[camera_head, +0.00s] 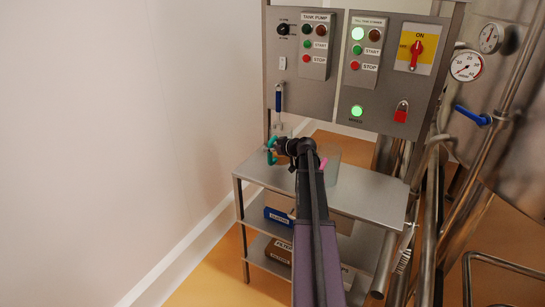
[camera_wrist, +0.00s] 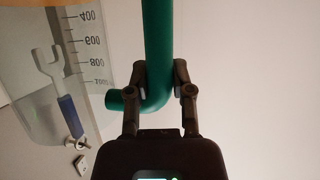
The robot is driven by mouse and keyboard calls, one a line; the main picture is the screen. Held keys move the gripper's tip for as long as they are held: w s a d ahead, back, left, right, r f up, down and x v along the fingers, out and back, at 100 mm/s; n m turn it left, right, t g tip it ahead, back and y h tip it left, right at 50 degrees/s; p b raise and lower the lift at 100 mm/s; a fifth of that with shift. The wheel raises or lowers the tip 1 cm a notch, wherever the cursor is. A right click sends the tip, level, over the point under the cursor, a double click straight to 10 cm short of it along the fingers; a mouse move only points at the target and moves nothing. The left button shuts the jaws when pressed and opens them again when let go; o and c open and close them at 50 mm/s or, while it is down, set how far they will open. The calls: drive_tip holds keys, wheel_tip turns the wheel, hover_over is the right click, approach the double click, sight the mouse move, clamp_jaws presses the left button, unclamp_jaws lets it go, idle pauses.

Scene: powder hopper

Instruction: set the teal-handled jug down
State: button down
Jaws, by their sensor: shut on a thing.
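The jug (camera_wrist: 85,60) is clear, with printed volume marks that appear upside down in the wrist view. Its teal handle (camera_wrist: 158,40) runs between the fingers of my gripper (camera_wrist: 164,78), which is shut on it. In the head view the teal handle (camera_head: 271,150) shows just left of my gripper (camera_head: 280,147), over the back left of the steel table (camera_head: 365,195). The jug's clear body is hard to make out there. I cannot tell whether its base touches the tabletop.
A small pink thing (camera_head: 323,163) shows just right of my arm. A control panel (camera_head: 330,90) with buttons stands behind the table. A blue-handled tool (camera_head: 279,98) hangs on its left side. Pipes (camera_head: 430,220) are at the right. The tabletop's right part is clear.

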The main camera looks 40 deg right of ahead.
sight(271, 155)
drive_tip(key=shift+f+b, duration=1.9)
drive_tip(key=c, duration=0.5)
unclamp_jaws()
drive_tip(key=shift+s+r, duration=0.15)
drive_tip(key=p+v, duration=0.4)
drive_tip(key=v, duration=0.7)
drive_tip(key=shift+s+r+p, duration=0.15)
drive_tip(key=shift+s+p, duration=0.15)
drive_tip(key=shift+p, duration=0.05)
